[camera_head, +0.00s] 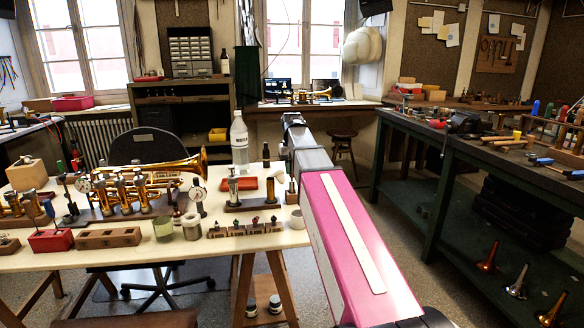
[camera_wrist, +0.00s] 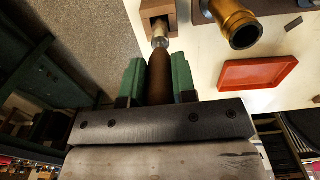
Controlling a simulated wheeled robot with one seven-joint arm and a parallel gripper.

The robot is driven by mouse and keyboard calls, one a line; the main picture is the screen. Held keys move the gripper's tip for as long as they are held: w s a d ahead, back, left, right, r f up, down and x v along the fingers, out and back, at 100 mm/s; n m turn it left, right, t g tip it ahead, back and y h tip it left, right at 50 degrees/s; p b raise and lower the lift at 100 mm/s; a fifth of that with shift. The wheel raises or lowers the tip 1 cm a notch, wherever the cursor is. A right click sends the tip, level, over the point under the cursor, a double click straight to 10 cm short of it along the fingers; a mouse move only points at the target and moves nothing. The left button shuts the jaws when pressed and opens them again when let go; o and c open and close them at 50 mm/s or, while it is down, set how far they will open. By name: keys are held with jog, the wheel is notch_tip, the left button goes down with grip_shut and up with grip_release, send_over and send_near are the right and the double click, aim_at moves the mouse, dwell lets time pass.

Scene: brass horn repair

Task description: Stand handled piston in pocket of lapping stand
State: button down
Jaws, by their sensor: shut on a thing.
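My gripper (camera_wrist: 158,80) has two green fingers, shut on the brown handle of the handled piston (camera_wrist: 159,72) in the wrist view. The piston's silvery metal end (camera_wrist: 160,38) points away from me, at the opening of a small wooden block (camera_wrist: 153,9). I cannot tell how far it is inside. Next to the block is a dark base with an upright brass tube (camera_wrist: 238,22). In the head view this base (camera_head: 252,205) carries a silvery cylinder and a brass one. Which of these is the lapping stand is unclear. My arm hides part of this area in the head view.
A red tray (camera_wrist: 262,74) lies close by on the white table; it also shows in the head view (camera_head: 247,184). A clear bottle (camera_head: 239,140), trumpet (camera_head: 165,165) and slotted wooden rack (camera_head: 245,229) stand around. The table's edge is close to the wooden block.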

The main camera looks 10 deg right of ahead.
jog(key=shift+f, duration=0.15)
jog(key=c, duration=0.8)
grip_release()
jog(key=shift+c, duration=0.2)
notch_tip(320, 180, up, 11)
jog(key=shift+f, duration=0.1)
